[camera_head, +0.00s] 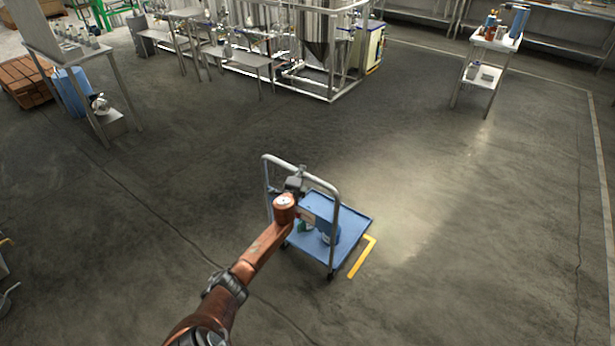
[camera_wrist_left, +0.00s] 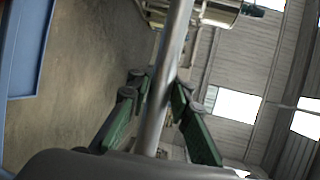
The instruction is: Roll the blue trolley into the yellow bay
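The blue trolley (camera_head: 351,215) stands in the middle of the head view, a flat blue deck with a grey tubular handle. Its deck edge also shows at the left of the left wrist view (camera_wrist_left: 25,50). My left gripper (camera_head: 295,184) is at the handle's top bar. In the left wrist view the bar runs between its two green fingers (camera_wrist_left: 162,95), which close in on it from both sides. My right gripper is out of view.
A blue container (camera_head: 329,234) and a small green item ride on the deck. Grey floor is open around the trolley. Tank equipment (camera_head: 318,40) stands at the back, a white cart (camera_head: 487,75) at back right, and a bench (camera_head: 75,55) at back left.

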